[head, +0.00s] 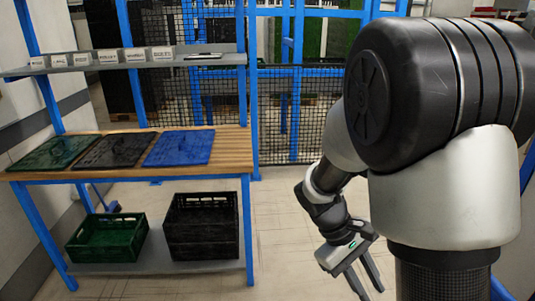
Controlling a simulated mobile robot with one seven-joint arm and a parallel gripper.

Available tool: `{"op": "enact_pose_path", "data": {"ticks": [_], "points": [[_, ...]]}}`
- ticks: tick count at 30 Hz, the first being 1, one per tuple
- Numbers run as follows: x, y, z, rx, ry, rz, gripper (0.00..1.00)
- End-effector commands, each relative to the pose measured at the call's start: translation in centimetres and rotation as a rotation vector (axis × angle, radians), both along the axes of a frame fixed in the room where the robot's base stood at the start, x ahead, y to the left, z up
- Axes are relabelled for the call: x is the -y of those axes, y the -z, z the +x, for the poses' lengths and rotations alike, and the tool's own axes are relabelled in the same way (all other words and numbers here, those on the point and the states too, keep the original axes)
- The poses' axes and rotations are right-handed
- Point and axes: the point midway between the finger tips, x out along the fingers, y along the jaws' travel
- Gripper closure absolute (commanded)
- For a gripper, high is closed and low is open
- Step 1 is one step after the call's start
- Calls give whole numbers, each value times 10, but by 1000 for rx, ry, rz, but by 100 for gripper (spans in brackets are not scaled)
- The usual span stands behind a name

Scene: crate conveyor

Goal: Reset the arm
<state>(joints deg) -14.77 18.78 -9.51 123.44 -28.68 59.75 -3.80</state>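My arm stands at the right of the head view, bent, with its large black and silver links close to the camera. My gripper (368,283) hangs low at the lower middle right, pointing down over the floor. Its two fingers are apart with nothing seen between them. It is well to the right of the workbench and touches nothing that I can see.
A wooden workbench (225,150) with blue legs holds flat green (52,152), black (115,150) and blue (180,148) pieces. Below, a green crate (106,240) and black crate (202,230) sit on a shelf. Mesh fencing (300,110) stands behind. Floor (285,220) between is clear.

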Motion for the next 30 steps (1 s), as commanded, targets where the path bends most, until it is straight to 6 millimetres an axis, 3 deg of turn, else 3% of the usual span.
{"op": "enact_pose_path", "data": {"ticks": [3,12,26,27,30], "points": [[-15,-41,-11,165,94,120,75],[-51,-121,-45,535,269,373,75],[-79,-177,-82,864,374,564,75],[-79,-196,-80,855,374,562,75],[-79,-216,-80,850,373,560,75]]}}
